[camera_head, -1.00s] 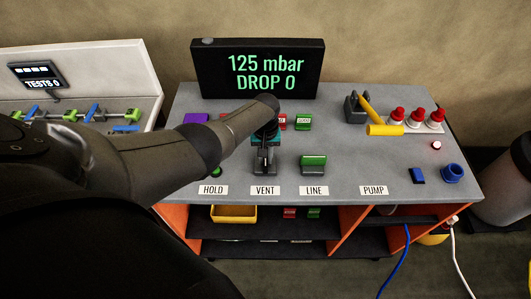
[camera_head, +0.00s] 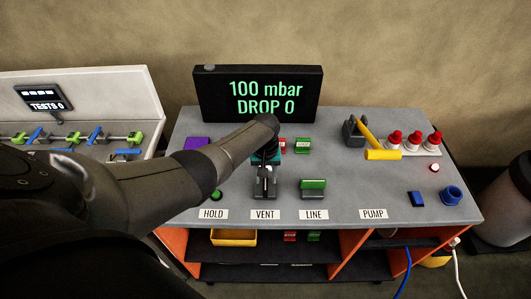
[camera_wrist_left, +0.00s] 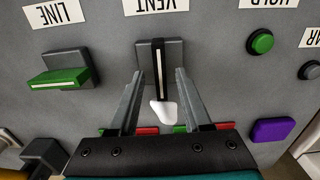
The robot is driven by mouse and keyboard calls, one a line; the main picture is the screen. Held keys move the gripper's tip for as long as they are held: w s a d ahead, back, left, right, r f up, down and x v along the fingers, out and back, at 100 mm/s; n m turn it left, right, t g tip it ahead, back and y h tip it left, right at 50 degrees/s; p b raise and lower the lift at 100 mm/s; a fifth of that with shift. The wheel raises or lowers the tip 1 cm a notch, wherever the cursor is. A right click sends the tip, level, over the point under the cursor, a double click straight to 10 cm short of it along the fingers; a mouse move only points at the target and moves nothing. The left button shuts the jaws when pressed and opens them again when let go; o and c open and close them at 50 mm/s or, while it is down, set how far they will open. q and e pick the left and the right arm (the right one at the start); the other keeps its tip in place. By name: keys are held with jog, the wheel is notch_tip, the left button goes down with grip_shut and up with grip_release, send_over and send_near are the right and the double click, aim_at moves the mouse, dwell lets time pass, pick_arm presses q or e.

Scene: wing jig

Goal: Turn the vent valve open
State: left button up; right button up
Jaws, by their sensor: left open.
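The vent valve (camera_head: 264,187) is a grey block above the VENT label, with a narrow dark handle. In the left wrist view the handle (camera_wrist_left: 158,65) has a pale stripe and runs lengthwise, pointing away from the label. My left gripper (camera_wrist_left: 159,85) is open, with one finger on each side of the handle's outer part; gaps show on both sides. In the head view my left gripper (camera_head: 265,166) comes down over the valve from behind, and its wrist hides part of the panel. A small white lump (camera_wrist_left: 164,113) shows between the fingers. My right gripper is not in view.
The LINE valve (camera_head: 312,188), with a green crosswise handle, stands to the right. A green button (camera_head: 216,195) is on the left. The display (camera_head: 259,95) reads 100 mbar, DROP 0. A yellow-handled pump lever (camera_head: 382,154) and red-capped parts (camera_head: 414,139) stand farther right.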

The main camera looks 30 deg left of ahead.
aim_at(266, 181)
pick_arm(q)
jog(key=shift+r, duration=0.6)
notch_tip(266, 181, up, 12)
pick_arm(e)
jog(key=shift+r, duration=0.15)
pick_arm(q)
jog(key=shift+f, duration=0.15)
